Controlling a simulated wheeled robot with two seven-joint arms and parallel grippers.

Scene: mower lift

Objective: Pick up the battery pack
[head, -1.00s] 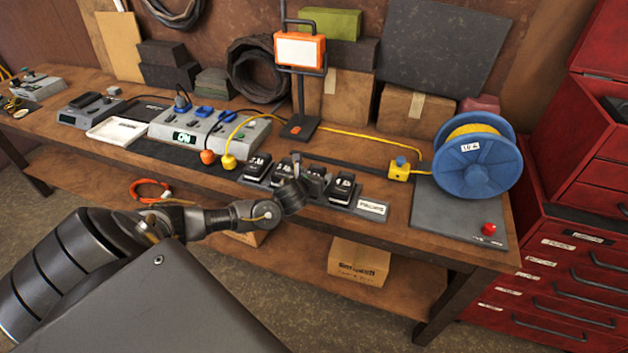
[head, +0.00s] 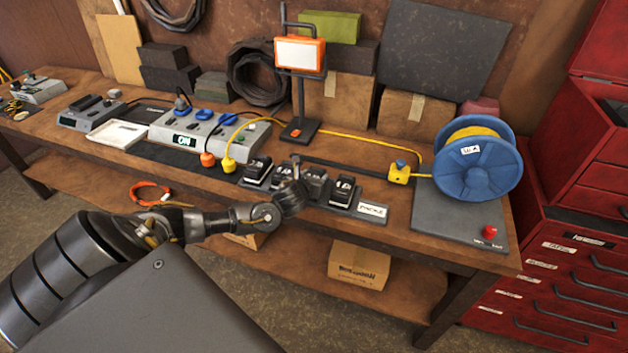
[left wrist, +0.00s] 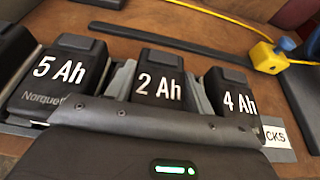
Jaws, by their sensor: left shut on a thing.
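Several black battery packs stand in a row on a dark rack on the workbench. In the left wrist view the 2 Ah pack (left wrist: 158,88) is in the middle, with the 5 Ah pack (left wrist: 62,78) to its left and the 4 Ah pack (left wrist: 232,95) to its right. My left gripper (left wrist: 160,84) has a grey finger on each side of the 2 Ah pack and is shut on it. That pack is still level with its neighbours. In the head view my left gripper (head: 302,182) partly hides the middle of the row. My right gripper is not in view.
A label plate (head: 372,209) is at the row's right end. A yellow connector (head: 399,172), a blue cable reel (head: 466,172) and a red button (head: 489,232) lie further right. A grey charger unit (head: 195,133) and an orange work lamp (head: 300,54) stand behind. The bench's front edge is clear.

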